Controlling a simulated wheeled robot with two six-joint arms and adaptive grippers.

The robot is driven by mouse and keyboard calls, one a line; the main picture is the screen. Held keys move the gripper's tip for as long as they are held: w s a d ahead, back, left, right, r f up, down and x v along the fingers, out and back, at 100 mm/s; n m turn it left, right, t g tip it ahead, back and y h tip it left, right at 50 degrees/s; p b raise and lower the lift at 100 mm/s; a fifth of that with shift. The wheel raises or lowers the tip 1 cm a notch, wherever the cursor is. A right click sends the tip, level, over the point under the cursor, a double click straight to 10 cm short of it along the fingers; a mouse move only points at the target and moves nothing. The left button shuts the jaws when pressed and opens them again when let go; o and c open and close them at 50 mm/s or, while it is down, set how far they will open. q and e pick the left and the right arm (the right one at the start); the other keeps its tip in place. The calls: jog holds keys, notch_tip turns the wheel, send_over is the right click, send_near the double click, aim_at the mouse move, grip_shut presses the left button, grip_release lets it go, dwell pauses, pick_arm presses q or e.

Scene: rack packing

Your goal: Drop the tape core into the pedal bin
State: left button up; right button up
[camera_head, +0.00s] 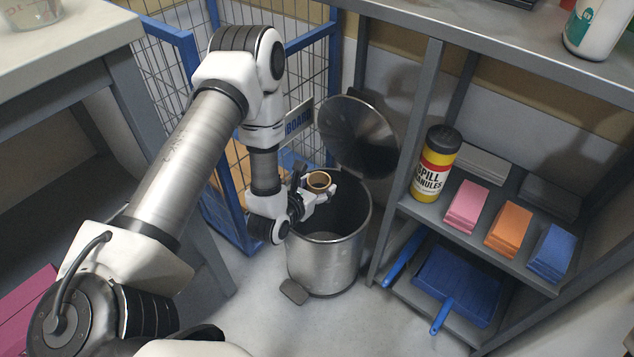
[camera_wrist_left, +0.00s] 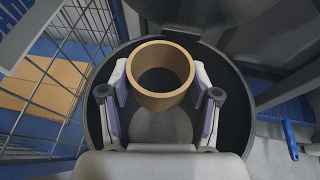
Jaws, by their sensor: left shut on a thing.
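The tape core (camera_head: 319,181) is a short brown cardboard ring. My left gripper (camera_head: 316,190) is shut on it and holds it over the mouth of the pedal bin (camera_head: 325,262). In the left wrist view the tape core (camera_wrist_left: 160,98) sits between the two fingers of my left gripper (camera_wrist_left: 160,92), with the dark inside of the bin (camera_wrist_left: 232,130) around and below it. The bin is a round steel bin with its lid (camera_head: 358,136) standing open at the back. My right gripper is not in view.
A blue wire cage (camera_head: 187,70) with cardboard stands behind and left of the bin. A grey shelf (camera_head: 480,222) at right holds a yellow spill granules canister (camera_head: 433,170) and coloured pads. A blue dustpan (camera_head: 455,285) lies below. A grey table (camera_head: 75,45) is at left.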

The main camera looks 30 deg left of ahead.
aim_at(313, 190)
pick_arm(q)
jog(key=o, duration=1)
jog(key=v, duration=0.7)
jog(key=shift+s+r, duration=0.1)
jog(key=shift+s, duration=0.15)
